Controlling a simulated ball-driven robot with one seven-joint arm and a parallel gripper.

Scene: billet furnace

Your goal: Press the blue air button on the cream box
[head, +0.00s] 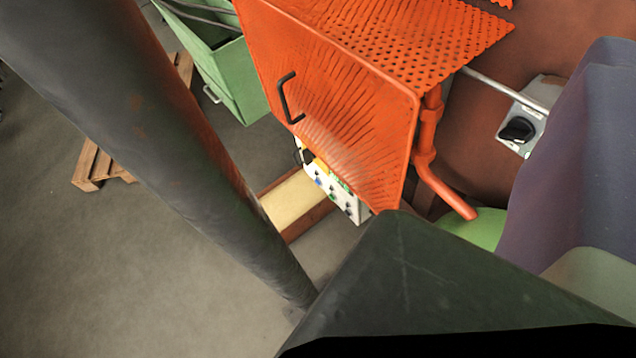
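A pale box (354,210) with several small buttons shows in the middle of the head view, partly behind and below an orange perforated guard. A small blue button (318,181) is on its face at the left, near a yellow patch and some green and dark buttons. The box is small in view and seen at a steep tilt, and its upper part is hidden by the guard. My gripper is not visible in this view, so I cannot tell its distance from the button.
The orange guard (345,95) with a black handle hangs over the box. A thick dark post (150,130) crosses the left. A dark green block (430,290) fills the lower right. A grey switch box (522,128) is at right. Floor (120,270) at lower left is clear.

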